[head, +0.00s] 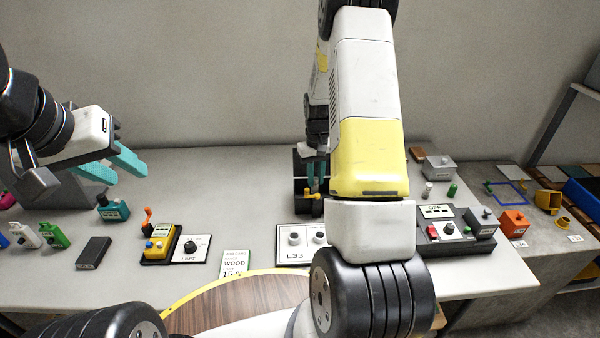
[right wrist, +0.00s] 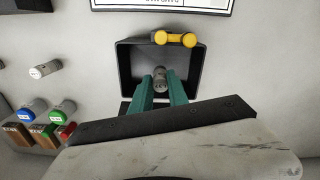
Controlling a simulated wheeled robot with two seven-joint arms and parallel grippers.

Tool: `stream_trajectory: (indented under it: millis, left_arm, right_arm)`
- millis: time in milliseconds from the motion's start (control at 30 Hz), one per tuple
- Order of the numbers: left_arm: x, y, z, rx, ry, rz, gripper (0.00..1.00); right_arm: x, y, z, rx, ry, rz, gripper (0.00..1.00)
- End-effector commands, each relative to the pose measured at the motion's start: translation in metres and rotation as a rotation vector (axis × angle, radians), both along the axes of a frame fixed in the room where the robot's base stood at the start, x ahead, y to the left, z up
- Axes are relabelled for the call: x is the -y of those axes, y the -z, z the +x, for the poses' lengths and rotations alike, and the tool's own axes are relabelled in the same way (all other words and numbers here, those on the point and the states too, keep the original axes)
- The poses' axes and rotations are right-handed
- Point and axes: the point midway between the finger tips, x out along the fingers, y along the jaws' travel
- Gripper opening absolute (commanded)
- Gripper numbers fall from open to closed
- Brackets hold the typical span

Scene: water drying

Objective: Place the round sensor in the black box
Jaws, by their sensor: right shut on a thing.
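The black box (right wrist: 120,65) is an open tray in the right wrist view; in the head view it stands on the table (head: 298,200), partly hidden by my right arm. My right gripper (right wrist: 162,84) is shut on a small grey round sensor (right wrist: 160,74) and holds it over the box's opening. I cannot tell whether the sensor touches the box floor. In the head view the right fingers (head: 315,172) point down at the box. My left gripper (head: 130,165) is open and empty above the left of the table, its teal fingers apart.
In the head view, a yellow switch box (head: 160,245) and an L33 panel (head: 295,245) stand nearer.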

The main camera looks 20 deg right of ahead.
Motion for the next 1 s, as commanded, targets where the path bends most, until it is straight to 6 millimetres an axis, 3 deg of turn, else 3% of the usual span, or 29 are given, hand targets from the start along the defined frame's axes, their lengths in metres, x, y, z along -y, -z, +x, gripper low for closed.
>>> stream_trajectory:
  millis: [333, 700, 733, 800, 1000]
  left_arm:
    - [0.0, 0.0, 0.0, 0.0, 0.0, 0.0, 0.36]
    - [0.0, 0.0, 0.0, 0.0, 0.0, 0.0, 0.36]
    - [0.0, 0.0, 0.0, 0.0, 0.0, 0.0, 0.36]
    - [0.0, 0.0, 0.0, 0.0, 0.0, 0.0, 0.36]
    - [0.0, 0.0, 0.0, 0.0, 0.0, 0.0, 0.36]
  right_arm:
    - [0.0, 0.039, -0.001, -0.002, 0.001, 0.0, 0.0]
    - [0.0, 0.043, 0.0, 0.001, 0.001, 0.0, 0.0]
    - [0.0, 0.043, 0.0, 0.001, 0.001, 0.0, 0.26]
    - [0.0, 0.043, 0.0, 0.001, 0.001, 0.0, 0.4]
    - [0.0, 0.043, 0.0, 0.001, 0.001, 0.0, 0.42]
